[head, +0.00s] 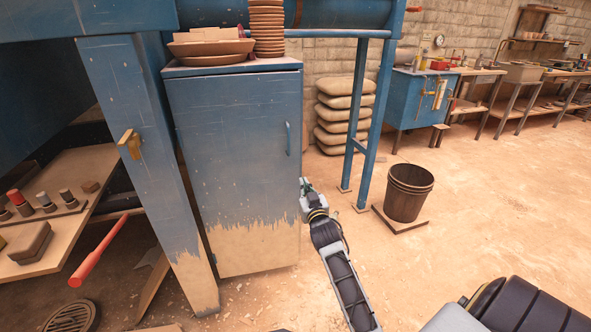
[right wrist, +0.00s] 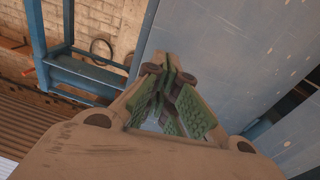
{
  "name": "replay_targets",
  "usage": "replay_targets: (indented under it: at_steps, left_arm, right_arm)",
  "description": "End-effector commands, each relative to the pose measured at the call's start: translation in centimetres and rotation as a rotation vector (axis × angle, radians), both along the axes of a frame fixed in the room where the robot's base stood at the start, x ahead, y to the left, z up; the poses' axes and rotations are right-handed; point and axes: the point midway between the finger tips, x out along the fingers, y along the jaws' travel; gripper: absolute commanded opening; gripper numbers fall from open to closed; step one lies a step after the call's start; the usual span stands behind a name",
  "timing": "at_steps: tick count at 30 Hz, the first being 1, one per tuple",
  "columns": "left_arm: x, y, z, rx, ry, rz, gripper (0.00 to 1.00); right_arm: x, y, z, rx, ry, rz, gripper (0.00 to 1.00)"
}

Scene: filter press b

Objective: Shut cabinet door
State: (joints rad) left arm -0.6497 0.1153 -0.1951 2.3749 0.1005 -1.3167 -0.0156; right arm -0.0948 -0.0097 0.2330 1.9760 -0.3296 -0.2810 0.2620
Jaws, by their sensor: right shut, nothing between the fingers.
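The blue cabinet door (head: 240,150), its paint worn to bare tan along the bottom, fills the cabinet front in the head view. It looks flush or nearly so with the frame; I cannot tell if a small gap is left. Its handle (head: 288,138) is near the right edge. My right gripper (head: 304,184) is shut and empty at the door's right edge, below the handle. In the right wrist view its closed green-padded fingers (right wrist: 172,64) lie in front of a blue panel (right wrist: 220,45); contact is unclear. My left gripper is out of view.
Stacked clay dishes (head: 267,28) and a wide bowl (head: 210,48) stand on the cabinet top. A blue post (head: 140,130) stands at left, a slim frame leg (head: 375,125) at right. A dark bucket (head: 408,192) stands on the floor; open floor lies beyond.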

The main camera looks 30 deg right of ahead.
Motion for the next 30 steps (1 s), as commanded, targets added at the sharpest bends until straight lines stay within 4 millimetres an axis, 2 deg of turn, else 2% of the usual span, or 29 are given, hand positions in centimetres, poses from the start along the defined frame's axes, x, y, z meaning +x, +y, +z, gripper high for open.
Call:
replay_targets:
  at_steps: [4, 20, 30]
  left_arm:
    - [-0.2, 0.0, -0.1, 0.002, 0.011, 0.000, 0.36]
    - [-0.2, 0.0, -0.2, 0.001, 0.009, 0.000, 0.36]
    - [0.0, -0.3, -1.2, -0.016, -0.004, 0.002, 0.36]
  right_arm:
    - [-0.1, -0.4, -1.1, 0.062, 0.031, -0.015, 0.00]
    - [0.1, -0.4, -1.0, 0.075, 0.021, -0.014, 0.00]
    - [1.7, -0.9, -1.1, 0.074, 0.021, -0.013, 0.00]
